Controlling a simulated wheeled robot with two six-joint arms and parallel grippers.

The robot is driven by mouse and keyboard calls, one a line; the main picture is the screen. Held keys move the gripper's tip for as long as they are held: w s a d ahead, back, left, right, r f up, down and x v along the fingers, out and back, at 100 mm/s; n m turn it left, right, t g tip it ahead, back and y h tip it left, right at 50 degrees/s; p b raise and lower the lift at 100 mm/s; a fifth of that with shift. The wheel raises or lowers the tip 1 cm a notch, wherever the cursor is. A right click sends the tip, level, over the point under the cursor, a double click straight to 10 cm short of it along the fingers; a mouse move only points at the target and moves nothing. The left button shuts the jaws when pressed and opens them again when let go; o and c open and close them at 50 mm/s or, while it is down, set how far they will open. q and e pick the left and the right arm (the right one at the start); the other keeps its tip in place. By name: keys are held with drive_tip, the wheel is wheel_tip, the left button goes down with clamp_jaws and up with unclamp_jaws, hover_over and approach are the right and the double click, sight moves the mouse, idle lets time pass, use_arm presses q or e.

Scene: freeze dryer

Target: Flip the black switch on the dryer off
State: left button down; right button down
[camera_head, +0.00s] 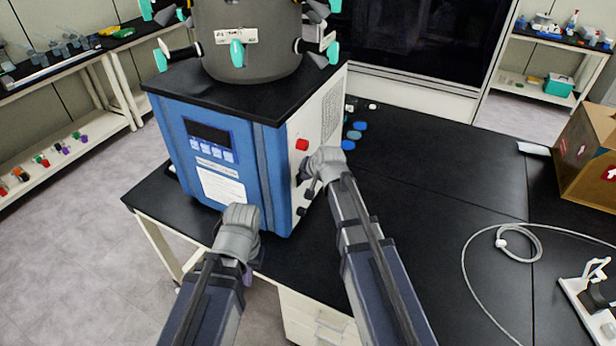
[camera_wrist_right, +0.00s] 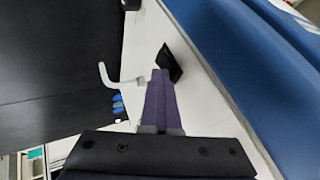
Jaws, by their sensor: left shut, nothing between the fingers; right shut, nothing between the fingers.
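The freeze dryer (camera_head: 262,150) is a blue box with a black top and a light right side, standing on the black bench. In the right wrist view, the black switch (camera_wrist_right: 171,63) sticks out from the dryer's light side panel. My right gripper (camera_head: 309,186) is at that side, and it also shows in the right wrist view (camera_wrist_right: 160,74). Its shut, empty fingertips are right beside the switch; I cannot tell whether they touch it. The wrist partly hides the panel in the head view. My left gripper (camera_head: 248,277) is shut and empty, low in front of the dryer.
A red knob (camera_head: 302,144) is above my right gripper on the side panel. A pale bent tube (camera_wrist_right: 108,76) sticks out near the fingers. Blue caps (camera_head: 354,130) lie behind. A cardboard box (camera_head: 590,155) and a coiled cable (camera_head: 502,243) are at right; the bench middle is clear.

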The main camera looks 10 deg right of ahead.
drive_tip(key=shift+a+r, duration=0.1)
